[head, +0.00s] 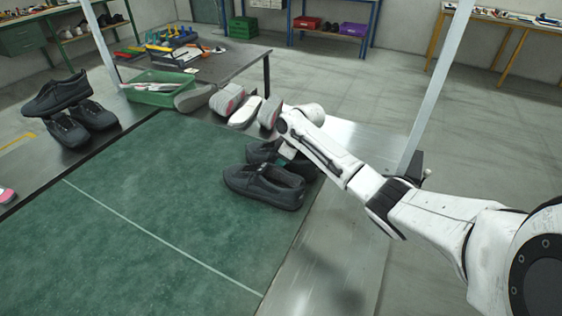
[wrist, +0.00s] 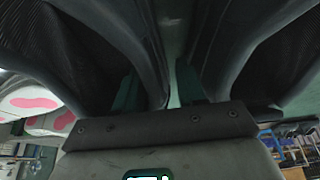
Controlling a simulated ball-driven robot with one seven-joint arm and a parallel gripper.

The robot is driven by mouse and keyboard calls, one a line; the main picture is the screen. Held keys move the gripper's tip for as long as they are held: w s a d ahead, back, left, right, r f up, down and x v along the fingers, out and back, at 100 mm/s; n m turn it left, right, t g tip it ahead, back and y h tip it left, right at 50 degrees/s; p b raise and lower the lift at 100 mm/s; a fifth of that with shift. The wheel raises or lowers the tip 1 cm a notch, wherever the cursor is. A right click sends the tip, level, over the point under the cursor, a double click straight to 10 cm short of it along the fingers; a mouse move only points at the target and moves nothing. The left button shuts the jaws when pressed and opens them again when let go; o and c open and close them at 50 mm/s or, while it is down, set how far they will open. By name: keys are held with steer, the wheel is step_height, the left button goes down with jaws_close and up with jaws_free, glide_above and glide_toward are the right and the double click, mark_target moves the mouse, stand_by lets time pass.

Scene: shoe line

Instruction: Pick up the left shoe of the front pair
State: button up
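The front pair of dark shoes stands on the green mat (head: 150,200) near its right edge. The nearer shoe (head: 262,185) partly hides the farther shoe (head: 262,152). My gripper (head: 284,160) is down at the pair, its fingers mostly hidden in the head view. In the wrist view, my gripper's two green fingers (wrist: 160,90) are spread apart. The dark wall of the left-hand shoe (wrist: 145,45) lies between them, with a light gap beside the right finger. The other shoe (wrist: 250,45) is at the right. I cannot tell whether a finger touches a shoe.
Several shoes with pale and pink soles (head: 243,111) lie behind the pair. A pale post (head: 436,85) rises beyond my arm. The mat's left and middle are clear.

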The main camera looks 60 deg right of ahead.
jaws_close()
stand_by(0.3)
stand_by(0.3)
